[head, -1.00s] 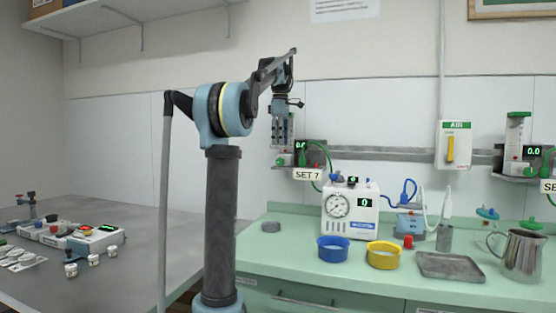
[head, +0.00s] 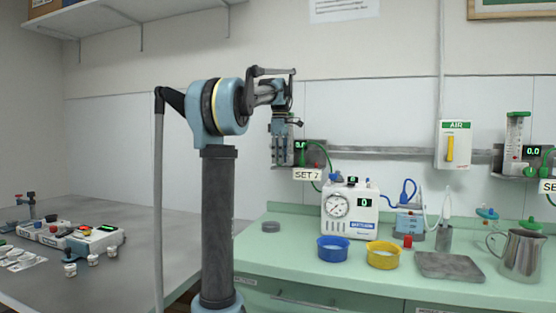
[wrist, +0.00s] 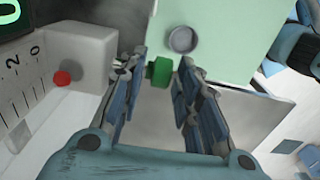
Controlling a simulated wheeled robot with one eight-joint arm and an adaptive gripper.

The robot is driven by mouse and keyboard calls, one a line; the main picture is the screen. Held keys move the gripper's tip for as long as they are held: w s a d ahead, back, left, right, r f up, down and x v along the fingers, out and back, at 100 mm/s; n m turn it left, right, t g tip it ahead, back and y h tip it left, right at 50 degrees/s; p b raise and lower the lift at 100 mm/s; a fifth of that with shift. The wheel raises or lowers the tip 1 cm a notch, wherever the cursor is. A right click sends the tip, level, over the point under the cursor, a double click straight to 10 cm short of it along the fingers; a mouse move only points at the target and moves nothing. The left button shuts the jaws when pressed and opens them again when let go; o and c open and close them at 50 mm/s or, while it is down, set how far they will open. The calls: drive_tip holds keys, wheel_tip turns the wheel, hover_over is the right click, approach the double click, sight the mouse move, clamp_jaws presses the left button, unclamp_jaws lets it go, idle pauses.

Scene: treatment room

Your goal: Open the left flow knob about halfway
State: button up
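In the wrist view the green flow knob (wrist: 158,71) sticks out of the white block of the left flow meter (wrist: 84,62). It lies between the tips of my open gripper (wrist: 163,66), close to the left finger; I cannot tell if they touch. A clear gap shows on the knob's right side. In the head view my gripper (head: 284,152) points down in front of the left flow meter, above the SET 7 label (head: 307,174), and hides the knob. The left display (head: 300,145) is partly covered, so its full reading is hidden.
A second flow meter (head: 517,140) reading 0.0 is on the wall at the right. A green hose (head: 318,150) runs close beside my gripper. Below on the counter (head: 300,215) stand a white gauge unit (head: 351,222), a blue bowl (head: 333,249) and a yellow bowl (head: 383,254).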

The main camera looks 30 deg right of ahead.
clamp_jaws()
drive_tip(key=shift+a, duration=0.1)
drive_tip(key=g, duration=0.1)
drive_tip(key=g+h, duration=0.2)
drive_tip(key=shift+w+a+f, duration=0.1)
drive_tip(key=shift+w+a, duration=0.2)
drive_tip(key=shift+w, duration=0.05)
drive_tip(key=g+h, duration=0.4)
drive_tip(key=shift+w+a+f, duration=0.25)
drive_tip(key=shift+w+f, duration=0.05)
drive_tip(key=shift+f, duration=0.05)
drive_tip(key=shift+o, duration=2.1)
unclamp_jaws()
drive_tip(key=shift+r, duration=0.1)
